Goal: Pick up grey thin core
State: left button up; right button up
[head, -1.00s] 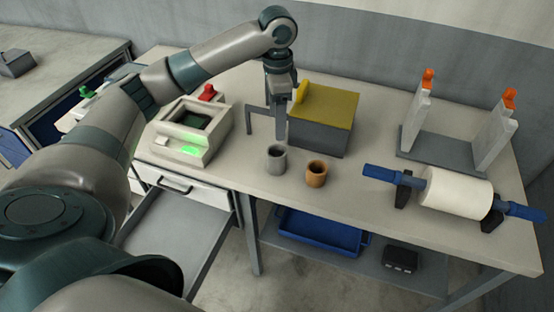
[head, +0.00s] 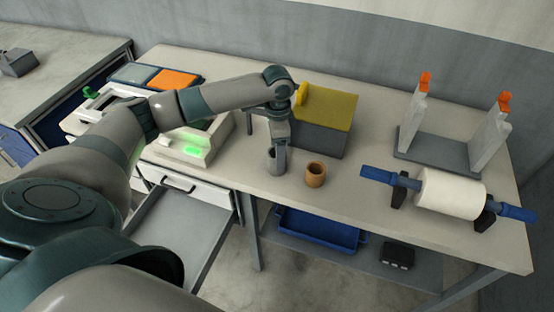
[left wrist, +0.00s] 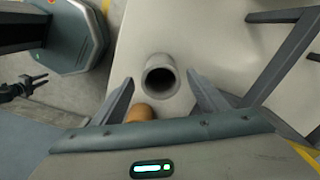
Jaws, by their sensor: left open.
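The grey core (head: 271,160), a small hollow upright cylinder, stands on the table near its front edge. In the left wrist view its round open top (left wrist: 160,62) faces the camera. My left gripper (head: 279,158) points down at the grey core, and a finger covers part of it in the head view. In the left wrist view the open fingers (left wrist: 160,79) lie on either side of the core, with gaps visible. Contact cannot be made out. My right gripper is not in view.
A brown core (head: 315,173) stands just right of the grey one. A grey box with a yellow lid (head: 325,106) is behind. A device with a green light (head: 195,150) is left. A white roll on a blue rod (head: 450,194) lies right. An open drawer (head: 180,235) juts out below.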

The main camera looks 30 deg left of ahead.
pick_arm(q)
jog(key=shift+f+p, duration=0.5)
jog(key=shift+p, duration=0.1)
notch_tip(320, 180, down, 3)
jog(key=shift+a+f+p, duration=0.1)
jog(key=shift+p, duration=0.6)
jog(key=shift+f, duration=0.5)
jog(key=c, duration=1.2)
